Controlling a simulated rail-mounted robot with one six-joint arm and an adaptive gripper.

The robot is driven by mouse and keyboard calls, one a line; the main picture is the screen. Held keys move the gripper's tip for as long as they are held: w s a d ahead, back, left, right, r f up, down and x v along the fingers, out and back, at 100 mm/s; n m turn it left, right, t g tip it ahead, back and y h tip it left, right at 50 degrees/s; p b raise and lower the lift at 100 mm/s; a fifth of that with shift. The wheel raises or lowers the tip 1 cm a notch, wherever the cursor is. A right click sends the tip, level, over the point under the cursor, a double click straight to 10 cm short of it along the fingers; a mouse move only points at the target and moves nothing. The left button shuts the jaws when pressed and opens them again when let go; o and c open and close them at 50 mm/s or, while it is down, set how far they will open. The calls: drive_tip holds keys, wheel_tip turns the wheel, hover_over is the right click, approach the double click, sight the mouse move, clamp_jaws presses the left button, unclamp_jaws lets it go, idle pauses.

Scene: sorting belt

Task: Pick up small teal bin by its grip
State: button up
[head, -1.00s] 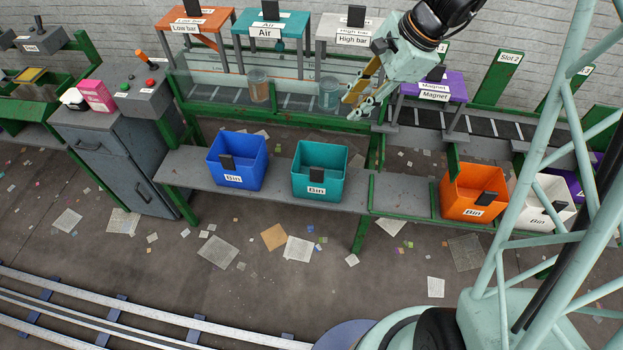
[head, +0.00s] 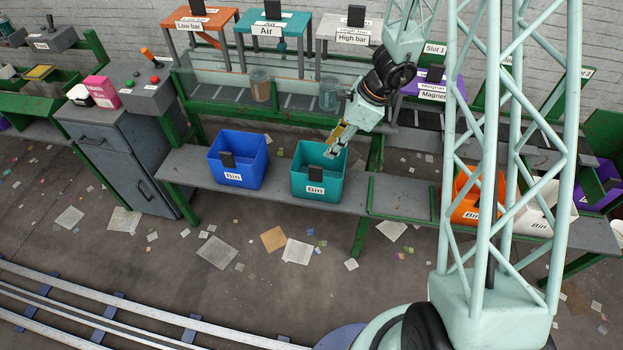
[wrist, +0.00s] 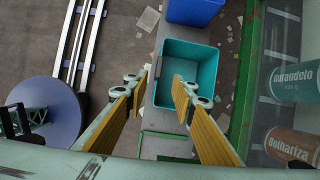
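The small teal bin (head: 327,190) stands on the grey bench with a white "Bin" label on its front. Its grip is a small black block (head: 315,174) at the front wall. My gripper (head: 331,154) is over the bin's right rear part in the head view, pointing down and left. In the wrist view the empty teal bin (wrist: 193,53) lies below my gripper (wrist: 161,78). The two yellow-sided fingers are spread apart with nothing between them. The right fingertip overlaps the bin's opening, and the left one is beside its left edge.
A blue bin (head: 247,170) stands left of the teal one and shows in the wrist view (wrist: 193,10). Bare bench (head: 400,196) lies to the right. Two cans (wrist: 293,80) stand behind a clear panel near the bin. My lattice arm partly covers the orange bin (head: 466,198).

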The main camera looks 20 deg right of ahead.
drive_tip(key=shift+a+f+m, duration=0.15)
drive_tip(key=shift+f+m, duration=0.15)
drive_tip(key=shift+f, duration=0.95)
drive_tip(key=b, duration=0.3)
hover_over(313, 176)
drive_tip(key=d, duration=0.3)
drive_tip(key=shift+s+a+f, duration=0.1)
drive_tip(key=shift+s+f, duration=0.05)
drive_tip(key=shift+f, duration=1.85)
drive_tip(key=shift+s+a+f, duration=0.1)
drive_tip(key=shift+s+f, duration=0.05)
drive_tip(key=shift+f, duration=1.8)
drive_tip(key=shift+b+x, duration=0.75)
drive_tip(key=shift+x, duration=1.9)
drive_tip(key=shift+c, duration=0.3)
clamp_jaws()
